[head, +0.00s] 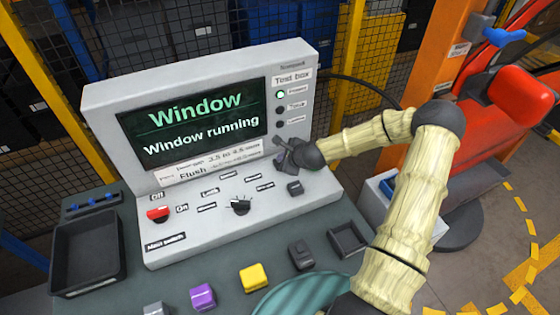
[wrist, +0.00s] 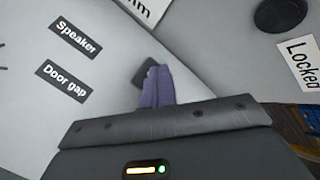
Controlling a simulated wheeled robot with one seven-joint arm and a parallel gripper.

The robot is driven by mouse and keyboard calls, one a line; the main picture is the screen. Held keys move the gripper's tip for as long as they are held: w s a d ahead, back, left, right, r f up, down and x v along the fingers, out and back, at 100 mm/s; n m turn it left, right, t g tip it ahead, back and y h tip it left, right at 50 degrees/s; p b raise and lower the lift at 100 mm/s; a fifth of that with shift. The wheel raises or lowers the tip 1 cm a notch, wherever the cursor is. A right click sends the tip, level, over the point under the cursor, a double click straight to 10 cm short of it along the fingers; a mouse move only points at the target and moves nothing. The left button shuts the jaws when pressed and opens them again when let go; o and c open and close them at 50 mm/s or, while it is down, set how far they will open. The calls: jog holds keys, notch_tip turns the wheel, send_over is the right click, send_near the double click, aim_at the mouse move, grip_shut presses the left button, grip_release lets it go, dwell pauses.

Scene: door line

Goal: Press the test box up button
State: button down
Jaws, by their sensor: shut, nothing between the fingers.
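The grey test box (head: 215,75) stands on the bench, its screen (head: 190,122) reading "Window" and "Window running". My gripper (head: 284,150) is shut and empty, at the right end of the sloped panel just below the screen. In the wrist view the closed fingers (wrist: 156,88) overlap a small dark button (wrist: 144,70); whether they touch it cannot be told. No up marking is readable, and the gripper hides this spot in the head view. Another dark button (head: 294,188) sits lower on the panel, clear of my gripper.
The panel also has a red switch (head: 158,214) and a black knob (head: 240,205). A green lamp (head: 281,95) is lit right of the screen. A black tray (head: 86,252), a purple block (head: 203,296) and a yellow block (head: 253,277) are on the bench.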

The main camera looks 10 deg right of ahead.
dwell(0.3)
jog(key=shift+r+p, duration=0.7)
jog(key=shift+r, duration=0.2)
jog(key=shift+r+p, duration=1.85)
jog(key=shift+r, duration=0.65)
notch_tip(320, 180, up, 9)
jog(key=p, duration=0.6)
jog(key=shift+f, duration=0.15)
